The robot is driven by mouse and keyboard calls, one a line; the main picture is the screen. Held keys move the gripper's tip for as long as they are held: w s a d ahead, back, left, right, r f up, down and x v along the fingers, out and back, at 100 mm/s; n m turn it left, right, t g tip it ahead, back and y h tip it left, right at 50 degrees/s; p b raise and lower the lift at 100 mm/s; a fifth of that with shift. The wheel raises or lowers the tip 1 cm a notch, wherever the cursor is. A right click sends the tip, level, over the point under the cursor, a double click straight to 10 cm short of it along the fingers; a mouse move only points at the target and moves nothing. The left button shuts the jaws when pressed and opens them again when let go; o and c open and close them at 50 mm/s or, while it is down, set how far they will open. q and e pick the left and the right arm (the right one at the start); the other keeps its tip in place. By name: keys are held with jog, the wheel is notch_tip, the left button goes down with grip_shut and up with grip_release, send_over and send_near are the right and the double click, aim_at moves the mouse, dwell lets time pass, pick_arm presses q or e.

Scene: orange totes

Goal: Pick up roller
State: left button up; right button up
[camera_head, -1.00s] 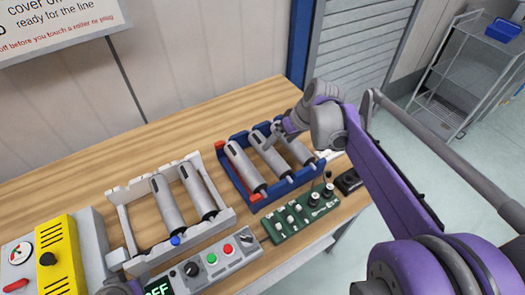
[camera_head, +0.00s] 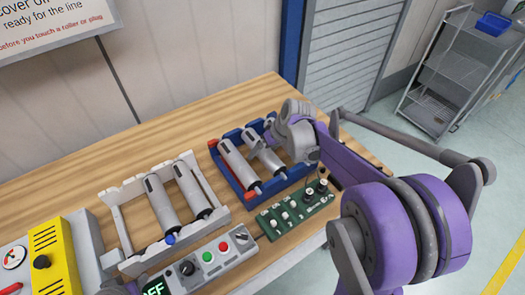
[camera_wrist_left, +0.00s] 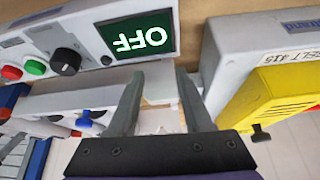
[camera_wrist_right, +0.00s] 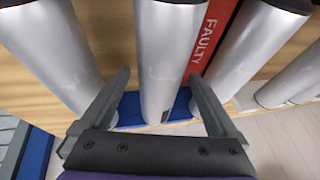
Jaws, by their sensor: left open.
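The blue rack (camera_head: 247,193) on the bench holds silver rollers. Its left roller (camera_head: 238,165) and middle roller (camera_head: 266,160) show in the head view; my right arm covers the area to their right. My right gripper (camera_head: 268,140) is over the rack. In the right wrist view its open fingers (camera_wrist_right: 163,88) stand on either side of the middle roller (camera_wrist_right: 167,45), with gaps showing. A red strip marked FAULTY (camera_wrist_right: 212,35) lies beside that roller. My left gripper (camera_wrist_left: 160,85) is open and empty near the control box with the OFF display (camera_wrist_left: 137,38).
A white rack (camera_head: 125,225) with two rollers (camera_head: 163,203) stands left of the blue one. A green board with knobs (camera_head: 297,213), the control box (camera_head: 212,262) and a yellow box (camera_head: 52,255) line the front. The bench back (camera_head: 180,130) is clear.

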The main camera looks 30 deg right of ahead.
grip_shut()
dwell(0.5)
notch_tip(320, 180, up, 10)
jog(key=shift+p, duration=0.3)
